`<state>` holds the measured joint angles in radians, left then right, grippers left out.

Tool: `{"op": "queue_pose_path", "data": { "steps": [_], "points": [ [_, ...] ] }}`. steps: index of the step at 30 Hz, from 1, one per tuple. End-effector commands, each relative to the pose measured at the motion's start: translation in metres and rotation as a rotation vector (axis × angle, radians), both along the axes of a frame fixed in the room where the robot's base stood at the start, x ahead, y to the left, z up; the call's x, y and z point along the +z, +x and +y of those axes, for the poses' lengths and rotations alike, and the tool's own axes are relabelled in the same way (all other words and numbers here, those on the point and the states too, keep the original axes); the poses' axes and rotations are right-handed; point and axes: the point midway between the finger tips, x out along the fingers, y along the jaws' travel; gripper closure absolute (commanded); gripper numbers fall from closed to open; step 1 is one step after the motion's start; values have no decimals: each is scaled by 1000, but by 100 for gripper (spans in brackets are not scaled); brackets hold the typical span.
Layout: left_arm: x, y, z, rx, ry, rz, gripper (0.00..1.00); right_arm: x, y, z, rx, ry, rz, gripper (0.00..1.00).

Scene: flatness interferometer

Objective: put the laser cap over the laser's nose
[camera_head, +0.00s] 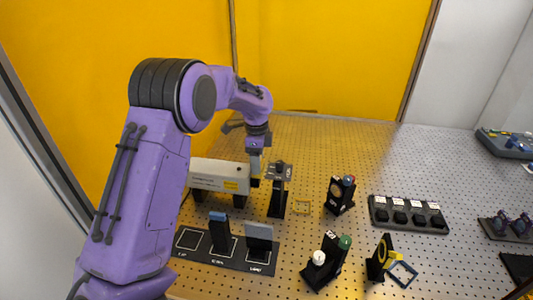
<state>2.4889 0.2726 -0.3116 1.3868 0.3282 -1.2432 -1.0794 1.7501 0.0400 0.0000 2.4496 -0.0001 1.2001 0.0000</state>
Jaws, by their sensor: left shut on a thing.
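The laser (216,176) is a long white box on dark supports at the left back of the perforated table, with its front end pointing right. My left gripper (255,176) reaches down from above at that front end. It is shut on a small dark piece (255,183), which looks like the laser cap. The piece is right at the laser's nose end. The fingers and the small size hide whether it sits over the nose or just in front of it. My right gripper is out of view.
A post-mounted optic (277,190) stands close to the right of my left gripper. A dark labelled tray (205,251) with upright plates lies in front of the laser. Several mounts, including one with a green knob (344,243), and a black rack (380,215) stand further right.

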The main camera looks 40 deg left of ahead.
Motion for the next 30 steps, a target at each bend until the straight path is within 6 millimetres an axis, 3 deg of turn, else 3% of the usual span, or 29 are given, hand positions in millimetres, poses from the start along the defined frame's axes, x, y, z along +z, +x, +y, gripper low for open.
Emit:
{"op": "queue_pose_path", "data": {
  "steps": [10,24,30],
  "points": [
    [-10,2,4,-50,2,4,67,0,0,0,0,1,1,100],
    [-51,2,4,-49,3,4,67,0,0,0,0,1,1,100],
    [-57,2,5,-47,3,2,67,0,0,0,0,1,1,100]
  ]
}}
